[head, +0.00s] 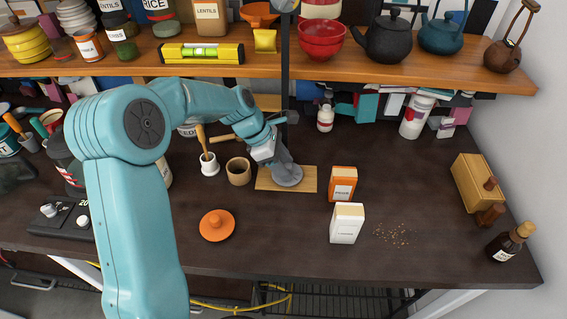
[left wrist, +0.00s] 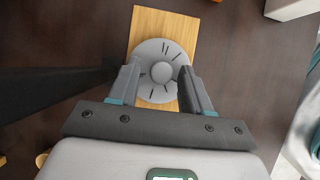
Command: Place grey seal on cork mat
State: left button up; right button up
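The grey seal (head: 289,180) is a round grey disc with a knob on top. It lies on the tan cork mat (head: 306,172), which is flat on the dark worktop. My left gripper (head: 281,158) reaches down over the seal. In the left wrist view the seal (left wrist: 162,50) shows dark radial marks and sits over the tan mat (left wrist: 150,18). The left fingers (left wrist: 160,72) stand apart on either side of the knob, with a gap visible to each side of it. My right gripper is out of view.
A brown cup (head: 238,172) and a white pot with a wooden tool (head: 209,166) stand left of the mat. An orange box (head: 342,184) and a white box (head: 346,224) stand right. An orange lid (head: 217,226) lies in front. A shelf edge (head: 400,75) runs above.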

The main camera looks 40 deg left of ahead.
pick_arm(q)
jog(key=shift+r, duration=0.25)
jog(key=v, duration=1.2)
jog(key=shift+p, duration=0.45)
jog(key=shift+s+f, duration=0.1)
jog(key=shift+f, duration=0.05)
